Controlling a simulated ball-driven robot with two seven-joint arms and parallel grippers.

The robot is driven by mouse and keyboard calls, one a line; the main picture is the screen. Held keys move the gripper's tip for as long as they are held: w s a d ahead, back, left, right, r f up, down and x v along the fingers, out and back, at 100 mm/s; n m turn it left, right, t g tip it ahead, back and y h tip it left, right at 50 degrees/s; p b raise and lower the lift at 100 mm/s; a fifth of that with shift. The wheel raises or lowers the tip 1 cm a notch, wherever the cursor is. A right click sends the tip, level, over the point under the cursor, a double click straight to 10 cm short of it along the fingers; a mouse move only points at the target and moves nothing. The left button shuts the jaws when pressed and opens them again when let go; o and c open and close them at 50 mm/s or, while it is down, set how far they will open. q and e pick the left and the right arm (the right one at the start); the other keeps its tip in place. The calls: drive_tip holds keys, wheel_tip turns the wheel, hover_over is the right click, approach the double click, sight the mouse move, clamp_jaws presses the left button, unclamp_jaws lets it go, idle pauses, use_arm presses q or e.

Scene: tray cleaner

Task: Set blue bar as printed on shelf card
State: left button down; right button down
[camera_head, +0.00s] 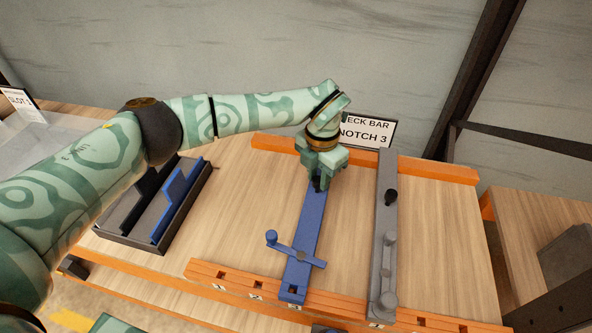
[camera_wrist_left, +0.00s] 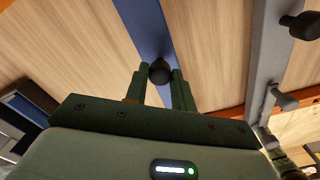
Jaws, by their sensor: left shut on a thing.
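The blue bar (camera_head: 305,235) runs from the back toward the front orange rail (camera_head: 235,287). Its front end lies over the rail and has a dark square hole; a blue lever with a round knob crosses the bar near that end. My left gripper (camera_head: 319,182) is shut on the bar's black knob near its far end. In the left wrist view the fingers (camera_wrist_left: 159,85) flank this black knob (camera_wrist_left: 158,72) on the blue bar (camera_wrist_left: 145,25). The card (camera_head: 366,131) reads "ECK BAR" and "NOTCH 3", its left edge hidden by my wrist.
A grey bar (camera_head: 385,225) with a black knob lies to the right of the blue one. A dark rack (camera_head: 125,237) with blue and dark plates stands at left. The back orange rail (camera_head: 425,170) crosses behind. Bare wood lies on both sides of the blue bar.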

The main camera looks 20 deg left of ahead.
sight(324, 193)
use_arm(q)
drive_tip(key=shift+d, duration=0.5)
drive_tip(key=shift+r, duration=0.1)
drive_tip(key=c, duration=1.2)
unclamp_jaws()
drive_tip(key=shift+d, duration=0.1)
drive_tip(key=shift+o, duration=0.2)
drive_tip(key=shift+w+d, duration=0.1)
drive_tip(key=shift+d, duration=0.05)
wheel_tip(324, 193, up, 16)
drive_tip(key=p, duration=0.1)
drive_tip(key=shift+p, duration=0.4)
